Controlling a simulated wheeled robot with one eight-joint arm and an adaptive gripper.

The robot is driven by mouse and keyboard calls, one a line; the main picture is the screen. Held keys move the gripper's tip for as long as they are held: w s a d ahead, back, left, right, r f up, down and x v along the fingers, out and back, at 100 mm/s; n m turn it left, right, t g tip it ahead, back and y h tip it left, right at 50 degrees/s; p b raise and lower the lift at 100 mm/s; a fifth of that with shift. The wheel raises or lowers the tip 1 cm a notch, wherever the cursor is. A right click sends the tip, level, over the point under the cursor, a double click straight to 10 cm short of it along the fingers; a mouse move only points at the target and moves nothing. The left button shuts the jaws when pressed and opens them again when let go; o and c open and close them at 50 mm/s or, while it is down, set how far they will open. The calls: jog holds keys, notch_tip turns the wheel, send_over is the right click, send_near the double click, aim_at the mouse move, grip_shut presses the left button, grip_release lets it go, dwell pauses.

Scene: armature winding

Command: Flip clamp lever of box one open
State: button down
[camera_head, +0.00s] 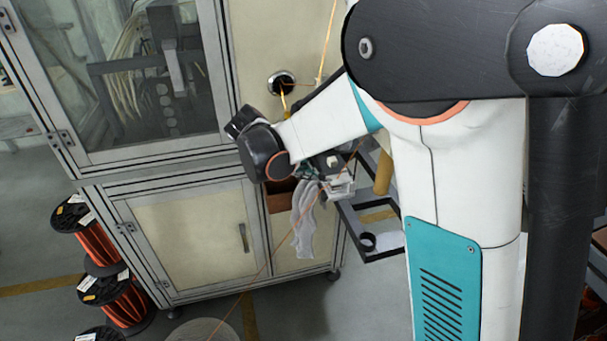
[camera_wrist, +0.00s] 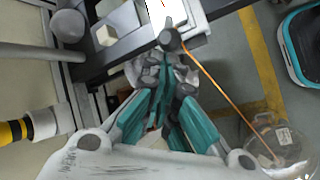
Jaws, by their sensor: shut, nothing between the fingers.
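My gripper (camera_wrist: 163,75) shows in the wrist view as teal and grey fingers, shut and empty. Its tips lie just below a pale metal block (camera_wrist: 188,14) with a dark round knob (camera_wrist: 170,39); I cannot tell whether they touch. In the head view my gripper (camera_head: 308,171) is small and partly hidden by my wrist, beside a small pale metal fixture (camera_head: 341,187) at the cabinet's right side. I cannot make out which part is the clamp lever of box one, or its position.
An orange wire (camera_wrist: 222,92) runs from the knob toward a spool (camera_wrist: 280,150). A dark frame (camera_head: 383,252) is at right. Copper spools (camera_head: 92,240) stand at left.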

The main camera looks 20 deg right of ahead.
dwell(0.3)
jog(key=shift+d+r+y+p, duration=0.1)
jog(key=shift+r+y+p, duration=0.3)
jog(key=shift+p, duration=0.1)
jog(key=shift+d+r+p, duration=0.1)
jog(key=shift+r+p, duration=0.15)
jog(key=shift+p, duration=0.05)
jog(key=d+r+y+p, duration=0.4)
jog(key=r+y+p, duration=0.1)
jog(key=r, duration=0.1)
jog(key=shift+d+m, duration=0.35)
jog(key=shift+m, duration=0.05)
dwell(0.3)
jog(key=shift+r+p, duration=0.2)
jog(key=shift+p, duration=0.1)
dwell(0.4)
